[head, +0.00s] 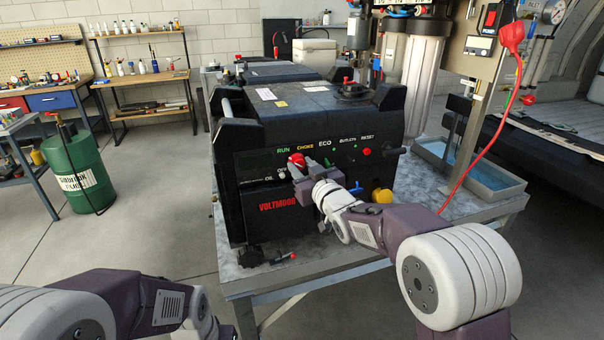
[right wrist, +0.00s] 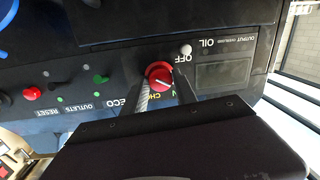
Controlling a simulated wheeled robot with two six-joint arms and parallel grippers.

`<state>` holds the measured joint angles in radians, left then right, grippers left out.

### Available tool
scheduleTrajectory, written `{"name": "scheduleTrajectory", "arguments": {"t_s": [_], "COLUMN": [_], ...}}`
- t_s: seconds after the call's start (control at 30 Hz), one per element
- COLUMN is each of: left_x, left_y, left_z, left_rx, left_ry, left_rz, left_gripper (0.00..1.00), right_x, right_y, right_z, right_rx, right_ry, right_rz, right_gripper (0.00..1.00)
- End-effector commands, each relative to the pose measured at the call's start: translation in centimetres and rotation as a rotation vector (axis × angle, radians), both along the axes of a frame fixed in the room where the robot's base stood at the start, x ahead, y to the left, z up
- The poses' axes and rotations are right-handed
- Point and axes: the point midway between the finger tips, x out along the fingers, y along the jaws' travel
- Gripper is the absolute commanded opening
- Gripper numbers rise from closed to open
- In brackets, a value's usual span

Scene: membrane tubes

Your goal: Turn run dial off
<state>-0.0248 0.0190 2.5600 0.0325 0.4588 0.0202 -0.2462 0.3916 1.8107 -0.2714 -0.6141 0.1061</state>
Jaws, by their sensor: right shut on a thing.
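The red run dial (head: 297,159) sits on the front panel of the black generator (head: 310,115), below the green RUN label. In the right wrist view, which shows the panel upside down, the red dial (right wrist: 159,76) has a thin pale line on its face. The OFF lettering (right wrist: 181,60) is close beside it. My right gripper (head: 301,167) is shut on the dial, one finger on each side of it; it also shows in the right wrist view (right wrist: 161,84). Its fingers partly hide the nearby labels. Only my left arm shows, at the bottom left; its gripper is out of view.
A yellow knob (head: 382,195) and a blue part (head: 355,189) are low on the panel, right of my gripper. The generator stands on a metal table (head: 262,279). A green drum (head: 76,168) stands at left.

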Motion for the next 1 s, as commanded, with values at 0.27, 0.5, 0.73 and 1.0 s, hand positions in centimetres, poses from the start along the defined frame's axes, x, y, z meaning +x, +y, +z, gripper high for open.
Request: {"name": "scheduleTrajectory", "arguments": {"t_s": [0.27,0.5,0.73,1.0], "left_x": [0.0,0.0,0.0,0.0], "left_y": [0.0,0.0,0.0,0.0], "left_z": [-2.8,-4.8,-6.1,-6.9], "left_rx": [0.0,0.0,0.0,0.0], "left_ry": [0.0,0.0,0.0,0.0], "left_rz": [0.0,0.0,0.0,0.0], "left_gripper": [0.0,0.0,0.0,0.0], "right_x": [0.0,-0.1,-0.1,-0.1], "right_y": [0.1,0.2,0.2,0.2], "right_z": [-0.3,-0.2,-0.1,0.0], "right_rx": [-0.246,-0.432,-0.56,-0.638], "right_ry": [-0.084,-0.144,-0.184,-0.208], "right_rz": [0.001,0.001,0.001,0.001], "right_gripper": [0.0,0.0,0.0,0.0]}}
